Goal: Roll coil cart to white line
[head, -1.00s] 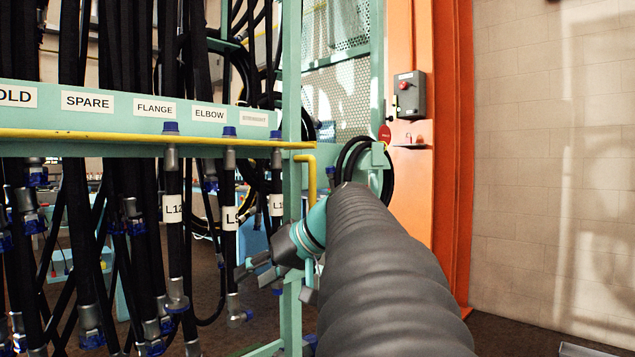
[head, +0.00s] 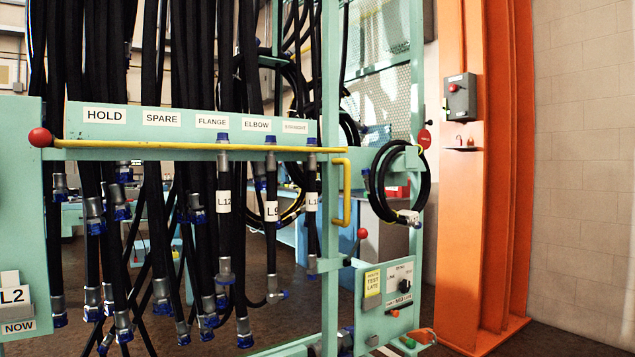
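I see no coil cart that I can make out for sure, and no white line on the floor. A small black hose coil (head: 370,185) hangs from a bracket on the right post of the green hose rack (head: 329,230). My gripper and arm are out of view.
Long black hoses (head: 155,210) hang behind a yellow bar (head: 190,145) with a red knob. A control box (head: 385,290) labelled TEST sits low on the rack. An orange column (head: 465,200) with a switch box (head: 460,98) stands right of it. Brown floor (head: 560,340) shows bare at lower right.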

